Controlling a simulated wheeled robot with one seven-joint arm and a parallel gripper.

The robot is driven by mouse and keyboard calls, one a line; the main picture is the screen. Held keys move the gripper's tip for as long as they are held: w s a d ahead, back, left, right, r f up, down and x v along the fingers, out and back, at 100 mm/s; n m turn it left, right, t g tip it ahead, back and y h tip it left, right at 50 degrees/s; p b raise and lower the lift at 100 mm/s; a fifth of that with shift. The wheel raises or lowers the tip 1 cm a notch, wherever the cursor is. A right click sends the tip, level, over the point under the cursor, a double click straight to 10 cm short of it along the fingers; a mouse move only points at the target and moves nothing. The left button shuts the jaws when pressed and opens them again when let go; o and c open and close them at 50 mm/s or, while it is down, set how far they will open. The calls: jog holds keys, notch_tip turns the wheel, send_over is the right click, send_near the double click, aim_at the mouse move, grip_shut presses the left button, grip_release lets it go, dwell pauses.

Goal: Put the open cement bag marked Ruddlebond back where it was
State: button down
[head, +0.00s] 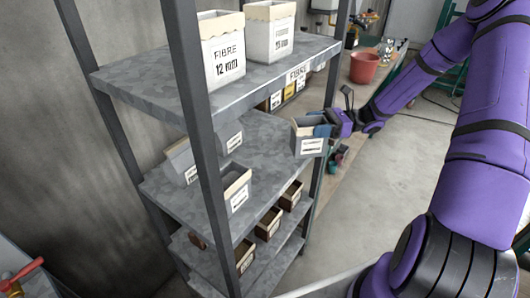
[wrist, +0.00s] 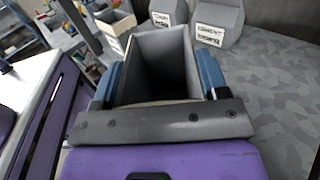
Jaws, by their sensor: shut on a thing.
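My gripper (head: 318,131) is shut on a grey open-topped bag (head: 307,147), holding it upright at the right end of the rack's middle shelf (head: 262,143). The bag has a white label, too small to read. In the wrist view the bag (wrist: 160,50) sits between the blue finger pads of my gripper (wrist: 160,85), and its open mouth shows. I cannot tell whether its base touches the shelf. Other bags stand on the same shelf: an open one (head: 236,188) at the front and grey ones (head: 181,160) (head: 229,138) further in.
The upper shelf (head: 215,78) holds two fibre bags (head: 222,48) (head: 269,33), above the held bag's level. A dark rack post (head: 198,120) stands in front. Lower shelves hold several open brown boxes (head: 268,224). A red bucket (head: 364,67) stands on a bench behind. Bare shelf (wrist: 265,85) shows right of the bag.

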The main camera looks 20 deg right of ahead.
jog(key=a+f, duration=0.2)
jog(key=a, duration=0.4)
jog(key=w+a+f, duration=0.1)
jog(key=a+f, duration=0.1)
jog(key=a, duration=0.4)
jog(key=shift+w+a+f, duration=0.3)
jog(key=shift+f, duration=0.05)
jog(key=shift+c, duration=0.7)
grip_release()
jog(key=shift+f, duration=0.1)
